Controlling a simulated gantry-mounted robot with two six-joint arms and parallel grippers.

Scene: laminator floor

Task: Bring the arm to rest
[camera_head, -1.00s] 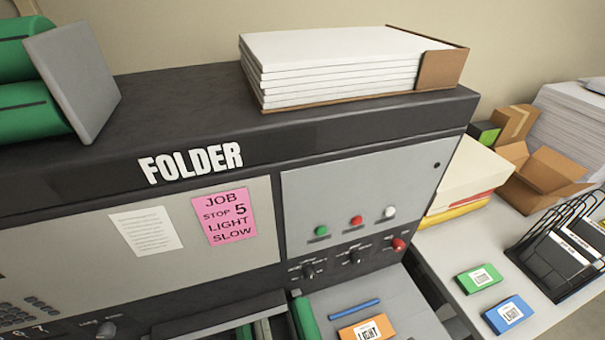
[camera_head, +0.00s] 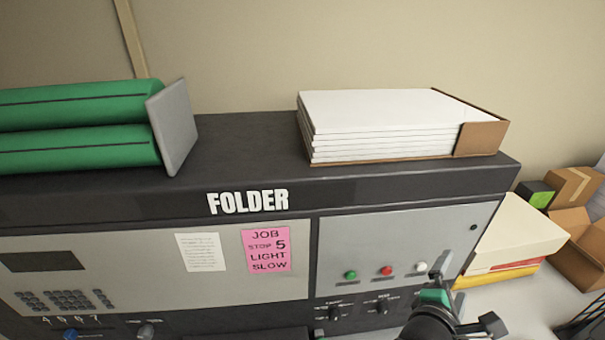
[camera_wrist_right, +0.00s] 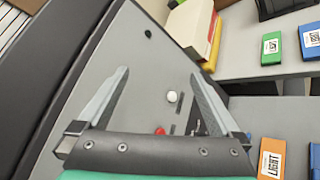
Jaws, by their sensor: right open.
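My right gripper (camera_head: 467,296) shows at the lower right of the head view, in front of the folder's control panel. In the right wrist view its two fingers (camera_wrist_right: 160,76) stand wide apart with nothing between them. The panel's white button (camera_wrist_right: 173,96) and red button (camera_wrist_right: 160,131) show in the gap between the fingers. I cannot tell whether the gripper touches the panel. My left gripper is not in view.
The folder (camera_head: 250,185) spans the head view, with a paper stack (camera_head: 385,130) and green rollers (camera_head: 75,127) on top. Boxes (camera_head: 575,250) stand at the right. Orange (camera_wrist_right: 271,158), green (camera_wrist_right: 271,48) and blue (camera_wrist_right: 311,40) labelled blocks show in the wrist view.

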